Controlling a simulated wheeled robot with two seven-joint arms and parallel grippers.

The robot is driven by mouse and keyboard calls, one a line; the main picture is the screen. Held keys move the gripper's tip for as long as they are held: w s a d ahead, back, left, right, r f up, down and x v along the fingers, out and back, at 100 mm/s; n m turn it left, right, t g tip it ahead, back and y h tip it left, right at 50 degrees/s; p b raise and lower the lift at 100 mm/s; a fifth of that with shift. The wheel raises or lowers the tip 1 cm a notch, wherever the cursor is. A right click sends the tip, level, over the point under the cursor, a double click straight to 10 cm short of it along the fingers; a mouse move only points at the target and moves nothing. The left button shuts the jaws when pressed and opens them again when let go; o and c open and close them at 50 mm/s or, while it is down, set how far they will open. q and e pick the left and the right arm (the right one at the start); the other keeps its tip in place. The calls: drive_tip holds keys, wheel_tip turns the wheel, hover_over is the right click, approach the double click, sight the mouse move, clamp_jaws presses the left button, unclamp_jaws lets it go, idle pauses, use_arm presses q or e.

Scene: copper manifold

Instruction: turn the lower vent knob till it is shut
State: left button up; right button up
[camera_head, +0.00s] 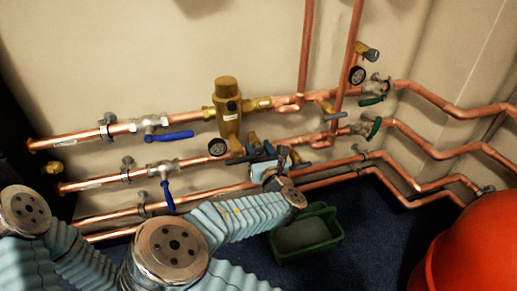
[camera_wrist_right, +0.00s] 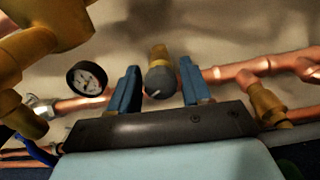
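The lower vent knob (camera_wrist_right: 160,80) is a dark grey round knob with a pale line on its face, on a brass stem. In the right wrist view it sits between the two blue fingers of my right gripper (camera_wrist_right: 158,68). The fingers are apart, with a gap on each side of the knob. In the head view my right gripper (camera_head: 264,156) is at the lower pipework, just under the brass valve body, and largely hides the knob. My left gripper is not in view.
A pressure gauge (camera_wrist_right: 87,79) is left of the knob, near my left-hand finger. Copper pipes run along the wall behind. Blue-handled valves (camera_head: 170,136) are at left. A green bin (camera_head: 308,232) and a red rounded vessel (camera_head: 470,250) stand below and right.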

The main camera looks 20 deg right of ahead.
drive_tip(key=c, duration=0.7)
